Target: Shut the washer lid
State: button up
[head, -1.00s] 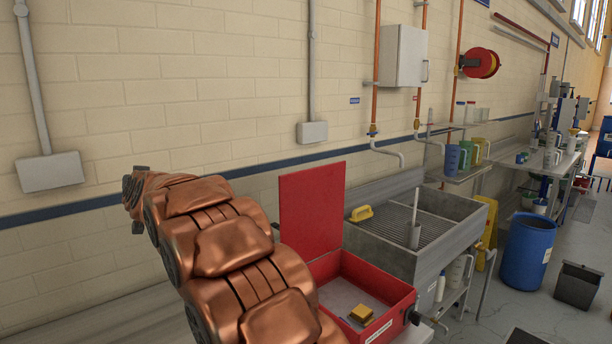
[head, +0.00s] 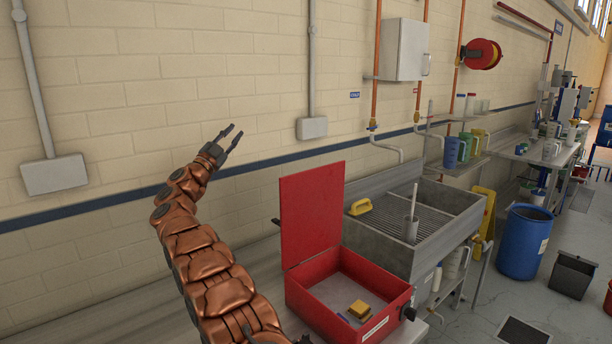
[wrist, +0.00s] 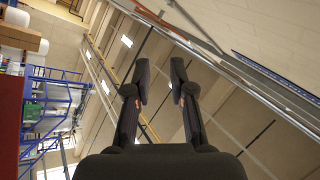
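The washer is a red box (head: 302,300) whose red lid (head: 312,213) stands upright, open, at its back left. A yellow block (head: 359,309) lies inside on the grey floor of the box. My gripper (head: 234,135) is raised in front of the wall, above and to the left of the lid, apart from it. Its two dark fingers are spread with nothing between them. The wrist view shows the open gripper (wrist: 158,75) too, with the ceiling and wall beyond. A red panel that may be the lid (wrist: 12,125) shows at the left edge there.
A grey sink (head: 425,250) with a yellow brush (head: 360,206) and an upright handled tool (head: 412,215) stands right of the box. A blue barrel (head: 525,242) is on the floor farther right. The grey bench (head: 110,305) left of the box looks clear.

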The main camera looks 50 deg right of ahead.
aim_at(306, 179)
jog(key=s+d+f+m+g+y+p, duration=0.1)
jog(key=s+d+f+m+g+y, duration=0.1)
jog(key=s+d+f+m+g, duration=0.4)
jog(key=s+d+f+m+g+y, duration=0.2)
jog(key=s+f+m+g+y, duration=0.15)
jog(key=s+f+g, duration=0.5)
jog(key=shift+m+h, duration=0.45)
jog(key=p+x, duration=0.1)
jog(key=x, duration=0.4)
jog(key=shift+s, duration=0.15)
jog(key=shift+x, duration=0.8)
grip_shut()
